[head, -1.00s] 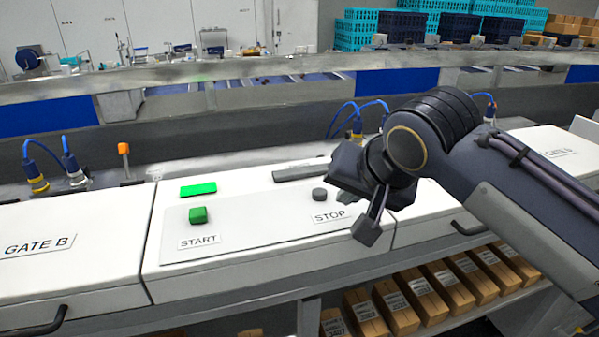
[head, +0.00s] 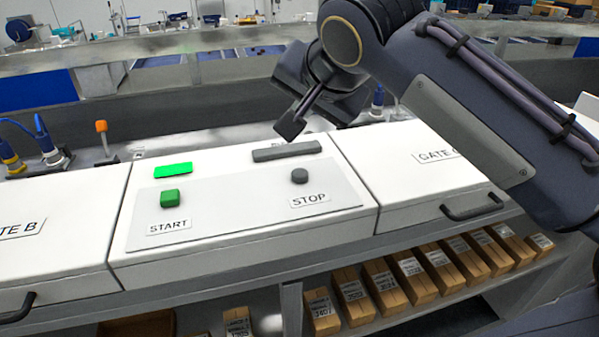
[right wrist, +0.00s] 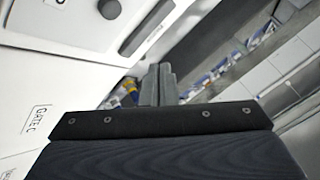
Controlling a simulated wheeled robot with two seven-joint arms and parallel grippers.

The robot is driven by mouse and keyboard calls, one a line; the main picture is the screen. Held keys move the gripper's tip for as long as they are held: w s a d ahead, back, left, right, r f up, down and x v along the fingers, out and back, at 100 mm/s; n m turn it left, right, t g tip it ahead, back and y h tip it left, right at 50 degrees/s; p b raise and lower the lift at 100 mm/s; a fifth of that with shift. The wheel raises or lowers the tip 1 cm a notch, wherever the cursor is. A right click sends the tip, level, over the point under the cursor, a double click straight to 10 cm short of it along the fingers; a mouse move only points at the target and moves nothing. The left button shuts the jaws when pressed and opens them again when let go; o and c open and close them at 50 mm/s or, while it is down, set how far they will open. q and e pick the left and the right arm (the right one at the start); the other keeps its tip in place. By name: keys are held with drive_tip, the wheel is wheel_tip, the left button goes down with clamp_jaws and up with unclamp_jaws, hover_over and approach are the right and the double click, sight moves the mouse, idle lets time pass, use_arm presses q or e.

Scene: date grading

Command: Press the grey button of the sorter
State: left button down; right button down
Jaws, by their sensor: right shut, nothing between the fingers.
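The grey button (head: 300,176) is a small round knob beside the STOP label on the sorter's white panel (head: 240,225). It also shows at the top edge of the right wrist view (right wrist: 109,9). My right gripper (head: 290,127) is shut and empty. In the head view it is above the button in the picture, apart from it, near the dark grey bar on the panel's back part. In the right wrist view its closed fingers (right wrist: 158,85) point away from the button. My left gripper is not in view.
A green square button (head: 169,198) sits by the START label, below a lit green indicator (head: 173,169). A dark bar (head: 286,150) lies behind the grey button. An orange-topped post (head: 101,127) stands at left. Boxes (head: 380,287) line the shelf below.

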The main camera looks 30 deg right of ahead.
sight(302, 176)
wheel_tip(302, 176, down, 8)
drive_tip(key=b, duration=0.6)
drive_tip(key=shift+f+b, duration=0.15)
drive_tip(key=shift+b, duration=0.25)
drive_tip(key=shift+f, duration=0.1)
idle(1.3)
drive_tip(key=shift+f+b, duration=0.3)
drive_tip(key=shift+b, duration=0.05)
drive_tip(key=shift+f+b, duration=0.45)
idle(0.5)
idle(0.3)
drive_tip(key=shift+r+p, duration=0.8)
drive_tip(key=shift+r, duration=0.1)
wheel_tip(302, 176, up, 5)
drive_tip(key=p, duration=0.4)
